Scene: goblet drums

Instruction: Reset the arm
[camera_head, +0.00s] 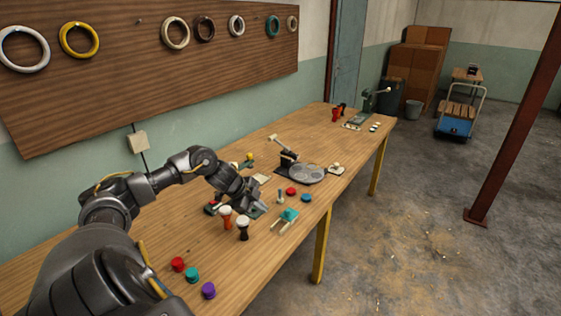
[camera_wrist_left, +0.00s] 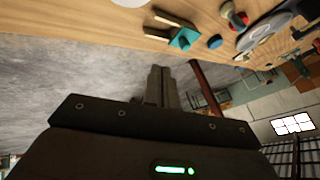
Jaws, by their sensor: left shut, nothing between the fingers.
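My left arm reaches in over the long wooden table (camera_head: 165,238). Its gripper (camera_head: 258,209) is partly hidden behind two small goblet drums, so its fingers are hard to make out in the head view. One drum is orange-red (camera_head: 226,222), the other is black (camera_head: 243,232), and both have pale tops. In the left wrist view the fingers of my left gripper (camera_wrist_left: 160,86) are together, with nothing between them and grey floor behind. My right gripper is not in view.
A turquoise-headed item with wooden prongs (camera_head: 288,215) lies right of the drums. A machine with a grey round plate (camera_head: 306,173) stands farther back. Rings hang on the wall board (camera_head: 130,85).

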